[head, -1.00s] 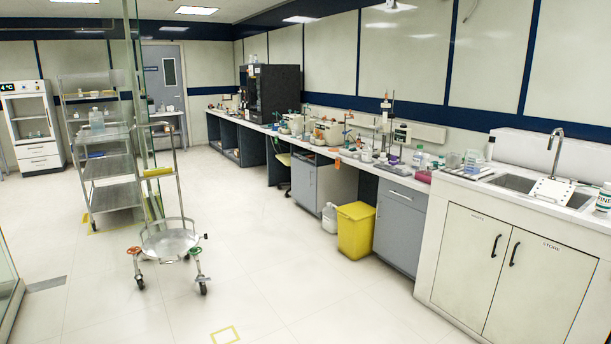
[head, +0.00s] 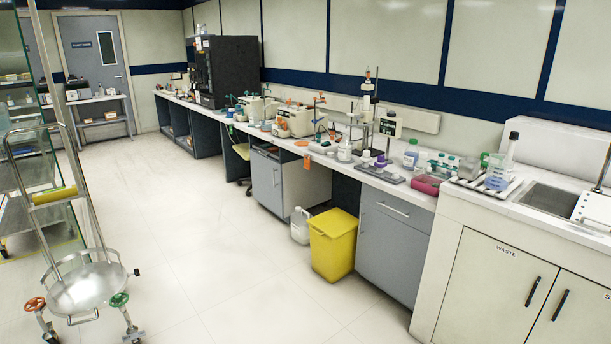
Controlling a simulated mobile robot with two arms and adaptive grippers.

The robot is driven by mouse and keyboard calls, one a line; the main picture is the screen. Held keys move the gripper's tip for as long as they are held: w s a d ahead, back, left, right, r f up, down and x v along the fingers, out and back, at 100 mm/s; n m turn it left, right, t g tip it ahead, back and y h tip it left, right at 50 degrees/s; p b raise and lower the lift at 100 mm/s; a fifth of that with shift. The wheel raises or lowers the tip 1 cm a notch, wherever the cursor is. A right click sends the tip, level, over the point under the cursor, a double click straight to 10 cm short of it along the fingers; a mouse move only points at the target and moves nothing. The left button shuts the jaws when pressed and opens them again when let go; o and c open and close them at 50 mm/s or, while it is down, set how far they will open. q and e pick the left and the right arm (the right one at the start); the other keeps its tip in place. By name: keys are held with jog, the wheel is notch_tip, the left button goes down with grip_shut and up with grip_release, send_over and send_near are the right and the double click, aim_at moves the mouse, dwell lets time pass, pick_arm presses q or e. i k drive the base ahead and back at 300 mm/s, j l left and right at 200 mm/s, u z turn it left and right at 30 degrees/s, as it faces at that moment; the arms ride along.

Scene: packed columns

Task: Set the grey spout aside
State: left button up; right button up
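I cannot make out a grey spout for certain in the head view. The long white bench (head: 405,192) runs along the right wall and carries several small pieces of lab equipment. Chromatography-like columns on a stand (head: 366,115) rise from the bench, with a grey-topped device (head: 389,127) beside them. The objects there are too small to tell a spout apart. Neither of my grippers shows in the view.
A yellow bin (head: 333,245) and a white jug (head: 300,226) stand on the floor before the bench. A wheeled round-based cart (head: 88,294) is at the left. A sink (head: 548,199) is at the right. The floor (head: 205,260) between cart and bench is clear.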

aim_at(357, 117)
jog(key=i, duration=2.4)
